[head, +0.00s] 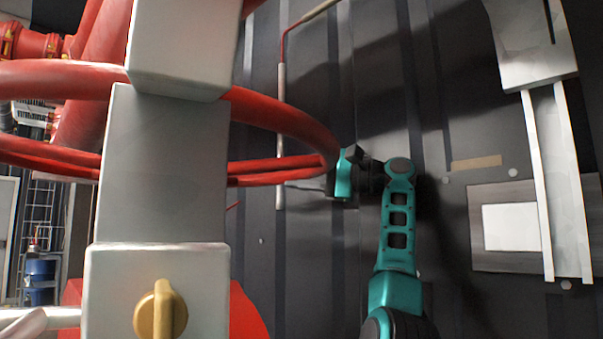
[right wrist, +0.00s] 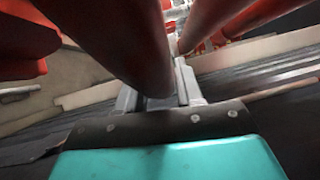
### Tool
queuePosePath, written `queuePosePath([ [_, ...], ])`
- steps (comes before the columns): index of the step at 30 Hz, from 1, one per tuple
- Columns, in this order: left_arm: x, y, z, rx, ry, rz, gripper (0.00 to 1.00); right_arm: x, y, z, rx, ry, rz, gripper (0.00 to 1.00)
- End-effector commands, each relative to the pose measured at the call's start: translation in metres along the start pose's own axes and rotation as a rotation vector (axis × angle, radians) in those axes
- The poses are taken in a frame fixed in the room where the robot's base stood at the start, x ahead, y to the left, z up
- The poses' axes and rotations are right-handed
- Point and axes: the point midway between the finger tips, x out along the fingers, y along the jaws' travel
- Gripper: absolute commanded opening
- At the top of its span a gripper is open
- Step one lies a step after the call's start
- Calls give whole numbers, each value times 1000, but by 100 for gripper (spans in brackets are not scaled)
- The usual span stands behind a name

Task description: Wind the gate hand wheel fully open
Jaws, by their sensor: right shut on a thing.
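The red hand wheel (head: 285,122) spans the left and middle of the head view as a large ring, seen nearly edge-on. Its front rim passes behind grey boxes, which hide part of it. My right gripper (head: 340,172) is at the wheel's right-hand rim and is shut on it. In the right wrist view, the red rim (right wrist: 118,42) runs down between the grey fingers of my right gripper (right wrist: 158,92). The exact contact of the fingertips is hidden by the rim. My left gripper is not in view.
Stacked grey boxes (head: 160,165), the lowest with a yellow knob (head: 160,312), stand in front of the wheel. A blue drum (head: 40,275) stands far left.

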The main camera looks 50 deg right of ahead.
Motion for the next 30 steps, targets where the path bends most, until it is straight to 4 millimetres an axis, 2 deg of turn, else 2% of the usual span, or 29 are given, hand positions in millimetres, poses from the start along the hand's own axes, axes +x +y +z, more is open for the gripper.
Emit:
queuePosePath([
  [20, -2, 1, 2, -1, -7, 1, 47, 0, -1, 0, 0, -6, -3, 0],
  [21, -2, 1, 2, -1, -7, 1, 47, 0, -1, 0, 0, -6, -3, 40],
  [26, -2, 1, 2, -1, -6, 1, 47, 1, 0, 0, 0, -6, -2, 55],
  [30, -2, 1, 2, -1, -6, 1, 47, 1, 0, 1, 0, -7, -1, 57],
])
